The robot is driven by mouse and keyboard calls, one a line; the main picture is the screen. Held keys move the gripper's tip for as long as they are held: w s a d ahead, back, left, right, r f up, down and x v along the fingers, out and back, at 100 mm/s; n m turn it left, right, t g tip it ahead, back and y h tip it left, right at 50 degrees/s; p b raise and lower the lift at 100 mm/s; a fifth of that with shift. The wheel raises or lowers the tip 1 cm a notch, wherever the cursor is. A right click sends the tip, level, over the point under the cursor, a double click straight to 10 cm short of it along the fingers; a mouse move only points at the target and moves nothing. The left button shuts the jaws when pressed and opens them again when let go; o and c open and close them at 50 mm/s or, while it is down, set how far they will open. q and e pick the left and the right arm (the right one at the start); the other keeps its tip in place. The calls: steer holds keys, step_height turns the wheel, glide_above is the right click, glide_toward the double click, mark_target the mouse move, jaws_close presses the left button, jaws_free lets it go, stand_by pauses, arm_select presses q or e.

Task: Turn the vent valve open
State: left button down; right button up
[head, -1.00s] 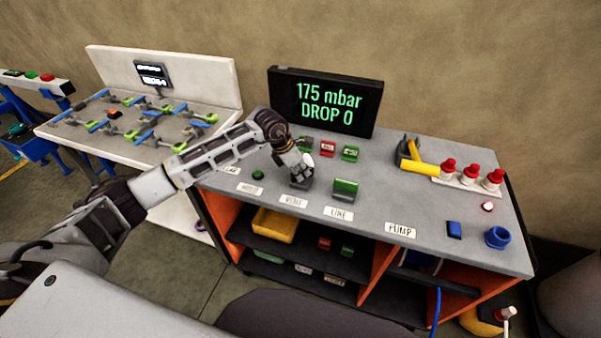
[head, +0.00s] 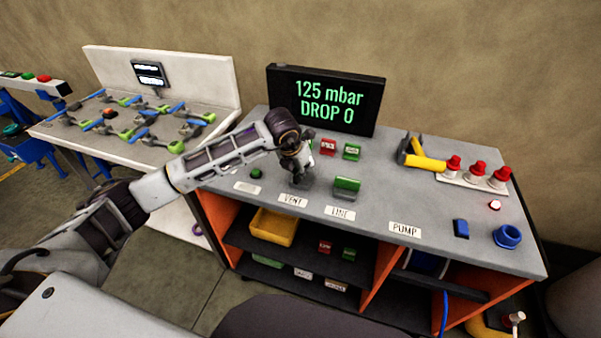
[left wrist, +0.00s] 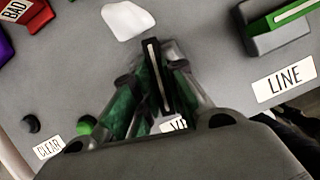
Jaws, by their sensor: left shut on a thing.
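My left gripper (head: 297,180) is over the bench behind the VENT label (head: 292,200). In the left wrist view its fingers (left wrist: 152,85) are shut on the vent valve handle (left wrist: 157,72), a dark upright bar with a pale stripe between them. The gripper hides most of the valve in the head view. The display (head: 325,102) reads 125 mbar and DROP 0. The green-handled line valve (head: 346,187) stands to the right, behind the LINE label (head: 340,213). My right gripper does not show.
A green button (head: 256,173) is left of the valve. Red and green blocks (head: 328,147) lie behind. A yellow-handled tool (head: 425,163) and red-topped parts (head: 478,170) stand at the right. A white object (left wrist: 127,20) lies near the gripper.

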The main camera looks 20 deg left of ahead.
arm_select(q)
steer(key=shift+n+y+b, duration=0.3)
steer(key=shift+n+b, duration=0.1)
steer(key=shift+n, duration=0.2)
steer(key=shift+n+y+b, duration=0.3)
steer(key=shift+n+b, duration=0.15)
steer(key=shift+n, duration=0.25)
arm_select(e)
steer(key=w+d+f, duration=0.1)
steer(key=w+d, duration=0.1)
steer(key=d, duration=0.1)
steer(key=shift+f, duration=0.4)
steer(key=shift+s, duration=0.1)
arm_select(q)
steer(key=c, duration=1.5)
jaws_free()
steer(key=shift+o, duration=0.2)
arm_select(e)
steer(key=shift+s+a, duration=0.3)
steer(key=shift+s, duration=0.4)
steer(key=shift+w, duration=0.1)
